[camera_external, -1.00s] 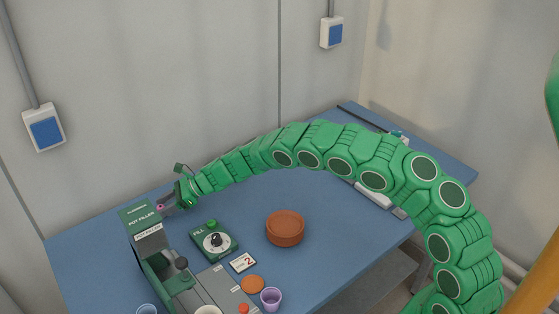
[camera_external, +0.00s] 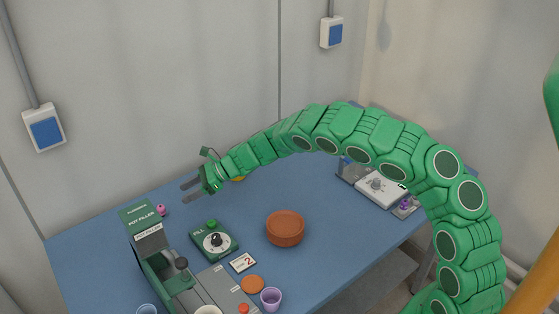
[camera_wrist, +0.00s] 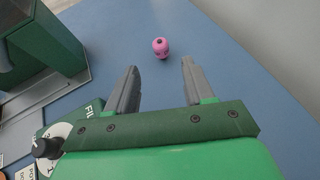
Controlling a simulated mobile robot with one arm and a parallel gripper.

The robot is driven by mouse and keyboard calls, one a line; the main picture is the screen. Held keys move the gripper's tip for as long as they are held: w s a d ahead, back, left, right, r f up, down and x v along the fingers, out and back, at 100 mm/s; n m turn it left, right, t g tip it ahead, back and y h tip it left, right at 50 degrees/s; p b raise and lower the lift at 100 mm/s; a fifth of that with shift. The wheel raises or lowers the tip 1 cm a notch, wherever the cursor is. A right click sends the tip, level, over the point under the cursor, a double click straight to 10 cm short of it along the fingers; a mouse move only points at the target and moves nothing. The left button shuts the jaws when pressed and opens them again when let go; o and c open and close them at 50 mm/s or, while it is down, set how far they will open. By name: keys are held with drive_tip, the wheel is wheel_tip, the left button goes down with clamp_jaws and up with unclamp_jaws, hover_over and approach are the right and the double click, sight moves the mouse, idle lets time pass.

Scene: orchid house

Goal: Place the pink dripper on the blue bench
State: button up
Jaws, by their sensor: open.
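The pink dripper (camera_external: 161,210) stands on the blue bench (camera_external: 330,200), just right of and behind the top of the green pot filler. In the wrist view the dripper (camera_wrist: 160,47) is on bare bench (camera_wrist: 228,60), beyond the fingertips and roughly in line with the gap between them. My gripper (camera_external: 187,191) is open and empty, above the bench and to the right of the dripper. In the wrist view its two grey fingers (camera_wrist: 160,72) are apart, with nothing between them. No contact with the dripper shows.
The pot filler (camera_external: 140,218) stands at the front left, beside a green FILL dial box (camera_external: 213,241). A terracotta saucer (camera_external: 285,228), a purple cup (camera_external: 271,299) and a number card (camera_external: 243,262) are nearby. A white device (camera_external: 380,188) stands at the right.

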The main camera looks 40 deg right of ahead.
drive_tip(key=shift+v, duration=1.25)
